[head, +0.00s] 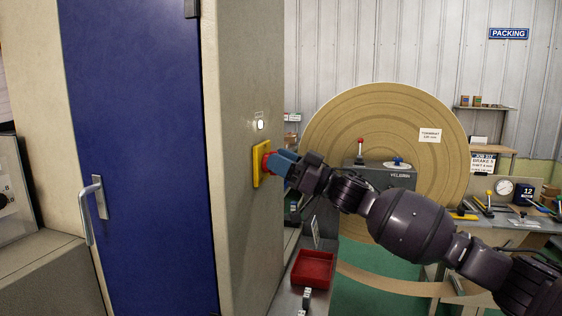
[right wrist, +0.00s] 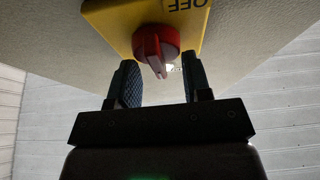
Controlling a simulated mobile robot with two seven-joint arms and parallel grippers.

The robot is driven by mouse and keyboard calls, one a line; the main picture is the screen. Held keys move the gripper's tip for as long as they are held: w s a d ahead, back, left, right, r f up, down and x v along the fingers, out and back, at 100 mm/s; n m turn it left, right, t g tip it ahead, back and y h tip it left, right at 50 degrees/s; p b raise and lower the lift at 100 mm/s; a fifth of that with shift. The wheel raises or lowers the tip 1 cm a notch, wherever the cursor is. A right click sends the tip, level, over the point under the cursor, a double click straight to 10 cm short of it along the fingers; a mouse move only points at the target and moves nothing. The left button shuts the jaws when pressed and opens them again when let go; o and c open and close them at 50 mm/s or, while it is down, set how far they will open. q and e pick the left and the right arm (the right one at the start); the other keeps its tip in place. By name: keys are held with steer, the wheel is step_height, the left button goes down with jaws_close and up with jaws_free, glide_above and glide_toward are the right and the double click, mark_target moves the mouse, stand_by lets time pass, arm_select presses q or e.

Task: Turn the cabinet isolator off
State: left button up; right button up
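The cabinet isolator is a red rotary knob (head: 267,166) on a yellow plate (head: 256,163), fixed to the beige side wall of the blue-doored cabinet (head: 140,150). In the right wrist view the knob (right wrist: 155,47) stands out from its yellow plate (right wrist: 115,15), and an upside-down "OFF" label shows at the top. My right gripper (right wrist: 163,80) is open, its fingertips on either side of the knob's grip with gaps between. In the head view my right gripper (head: 283,163) reaches the knob from the right and partly hides it. My left gripper is out of view.
A small white lamp (head: 260,125) sits above the isolator. A red tray (head: 312,268) stands on a grey surface below my right arm. A large brown roll (head: 385,110) and a bench with tools (head: 510,205) are behind. The cabinet's door handle (head: 91,210) projects at left.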

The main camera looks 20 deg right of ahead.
steer(key=shift+c, duration=1)
steer(key=shift+n, duration=0.4)
steer(key=shift+s+a+f+n+g+h+p, duration=0.15)
steer(key=shift+n+g, duration=1.3)
steer(key=shift+n, duration=2.1)
steer(key=shift+s+f+n+g+h+p, duration=0.1)
steer(key=shift+n+g+h, duration=0.15)
steer(key=shift+n+g, duration=2.3)
steer(key=shift+s+a+f+n+g+h+p, duration=0.15)
steer(key=shift+n+g, duration=0.25)
steer(key=shift+n, duration=4.2)
steer(key=shift+d, duration=0.1)
steer(key=o, duration=0.9)
